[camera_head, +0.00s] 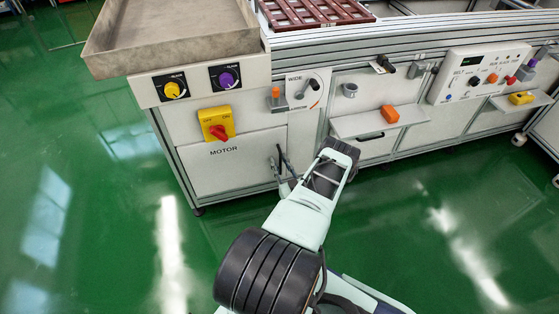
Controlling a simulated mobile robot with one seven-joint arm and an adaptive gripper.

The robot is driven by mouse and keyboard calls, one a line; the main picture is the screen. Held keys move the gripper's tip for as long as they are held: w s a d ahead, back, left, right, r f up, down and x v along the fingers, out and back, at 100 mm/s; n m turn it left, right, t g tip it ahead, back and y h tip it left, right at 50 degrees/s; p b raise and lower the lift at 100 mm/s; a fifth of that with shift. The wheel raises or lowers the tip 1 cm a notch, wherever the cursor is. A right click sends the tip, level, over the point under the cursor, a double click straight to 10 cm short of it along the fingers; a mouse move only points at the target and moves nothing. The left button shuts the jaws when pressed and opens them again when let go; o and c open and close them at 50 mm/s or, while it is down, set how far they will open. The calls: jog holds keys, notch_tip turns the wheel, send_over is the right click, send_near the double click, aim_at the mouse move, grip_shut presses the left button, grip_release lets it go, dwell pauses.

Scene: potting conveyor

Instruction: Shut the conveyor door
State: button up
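The conveyor door looks to be the pale panel marked MOTOR (225,172), low on the front of the conveyor cabinet. It looks close to flush with the frame, but I cannot tell whether a small gap remains. A dark upright handle (272,164) shows near its right edge. My gripper (283,168) is at this right edge, close to the handle. My arm reaches up to it from the bottom of the picture. The fingers are small and dark, and my wrist partly hides the area to their right. I cannot tell whether they touch the handle.
Above the door are a yellow switch box with a red knob (217,126), two dials (173,89) and an overhanging grey tray (165,30). To the right are a shelf with an orange object (389,114) and a control panel (480,74). Green floor (100,230) is clear at left.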

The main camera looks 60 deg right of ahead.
aim_at(276, 140)
notch_tip(276, 140, up, 10)
dwell(0.6)
dwell(0.5)
